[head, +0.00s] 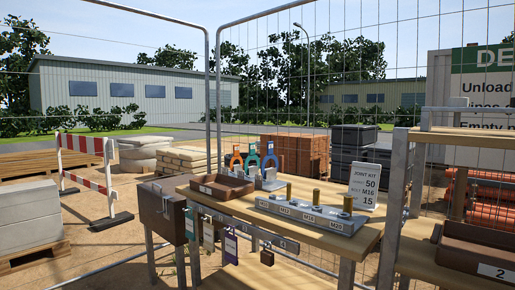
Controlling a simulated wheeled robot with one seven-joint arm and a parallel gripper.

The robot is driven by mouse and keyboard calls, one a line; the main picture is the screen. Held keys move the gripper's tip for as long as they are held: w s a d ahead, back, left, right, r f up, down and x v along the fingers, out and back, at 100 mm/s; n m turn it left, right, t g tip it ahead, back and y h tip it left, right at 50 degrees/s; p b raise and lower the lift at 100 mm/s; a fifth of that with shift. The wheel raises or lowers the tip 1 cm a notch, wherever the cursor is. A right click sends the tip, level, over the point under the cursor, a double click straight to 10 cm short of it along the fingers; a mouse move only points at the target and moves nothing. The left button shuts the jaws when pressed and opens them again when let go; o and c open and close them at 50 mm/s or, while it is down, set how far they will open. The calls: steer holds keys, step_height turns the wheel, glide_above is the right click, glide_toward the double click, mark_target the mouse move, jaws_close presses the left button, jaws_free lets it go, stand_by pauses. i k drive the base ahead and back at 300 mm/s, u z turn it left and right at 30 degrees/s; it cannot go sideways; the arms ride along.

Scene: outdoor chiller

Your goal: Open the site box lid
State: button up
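A brown box (162,213) stands on metal legs at the left end of the wooden table, and it looks like the site box. A small light fitting, perhaps a latch, shows on its face. Its top looks closed, but the lid edge is too small to make out clearly. The table and hanging tags partly cover its right side. My gripper is not in view.
The table (342,238) holds a brown tray (222,187) marked 1, a grey block with brass pegs (312,215), coloured shackles and a joint kit sign (364,184). Another tray (480,246) is at right. Mesh fencing stands behind.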

mark_target(164, 189)
steer(key=z, duration=0.05)
steer(key=k, duration=0.3)
steer(key=u, duration=1.4)
steer(key=i, duration=1.75)
steer(key=u, duration=0.4)
steer(key=i, duration=1.55)
steer(key=z, duration=0.9)
steer(key=i, duration=1.05)
steer(key=z, duration=1.05)
